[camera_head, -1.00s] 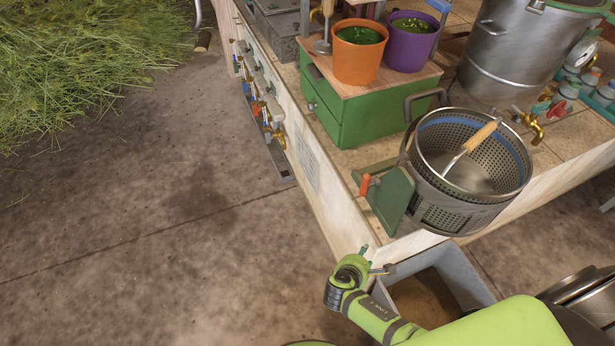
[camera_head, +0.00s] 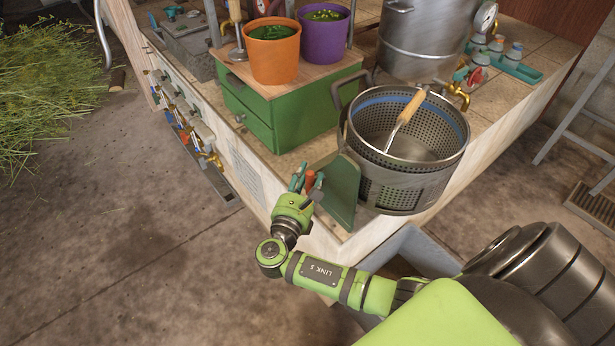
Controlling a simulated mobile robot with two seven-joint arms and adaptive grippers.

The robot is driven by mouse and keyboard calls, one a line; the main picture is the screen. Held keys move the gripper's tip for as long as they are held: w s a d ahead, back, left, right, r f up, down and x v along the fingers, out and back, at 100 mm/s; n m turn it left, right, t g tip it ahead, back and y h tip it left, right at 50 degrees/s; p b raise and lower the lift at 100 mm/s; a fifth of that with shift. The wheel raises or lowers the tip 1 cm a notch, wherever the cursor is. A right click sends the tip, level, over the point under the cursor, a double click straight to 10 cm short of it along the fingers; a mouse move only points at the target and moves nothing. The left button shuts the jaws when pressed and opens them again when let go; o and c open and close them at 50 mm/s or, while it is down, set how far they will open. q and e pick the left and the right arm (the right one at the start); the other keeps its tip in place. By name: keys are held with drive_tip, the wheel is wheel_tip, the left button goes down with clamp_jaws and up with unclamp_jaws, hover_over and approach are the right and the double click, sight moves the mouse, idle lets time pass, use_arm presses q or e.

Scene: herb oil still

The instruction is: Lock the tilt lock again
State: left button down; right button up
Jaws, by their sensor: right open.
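The tilt lock is an orange-red handle (camera_head: 310,179) at the left edge of the green side plate (camera_head: 342,190) of the perforated metal basket (camera_head: 405,190). The basket stands upright at the counter's front corner. My right gripper (camera_head: 307,177) is open at the handle, with its teal fingers showing on both sides of it. Whether the fingers touch the handle I cannot tell. The lower part of the handle is hidden by the gripper. My left gripper is not in view.
A wooden-handled tool (camera_head: 406,115) leans in the basket. Behind stand a green drawer box (camera_head: 290,119), an orange pot (camera_head: 271,60), a purple pot (camera_head: 325,43) and a large steel pot (camera_head: 420,45). A grey bin lies below the counter corner.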

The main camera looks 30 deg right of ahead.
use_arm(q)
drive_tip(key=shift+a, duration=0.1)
use_arm(e)
drive_tip(key=shift+w+d, duration=0.15)
drive_tip(key=shift+d, duration=0.05)
clamp_jaws()
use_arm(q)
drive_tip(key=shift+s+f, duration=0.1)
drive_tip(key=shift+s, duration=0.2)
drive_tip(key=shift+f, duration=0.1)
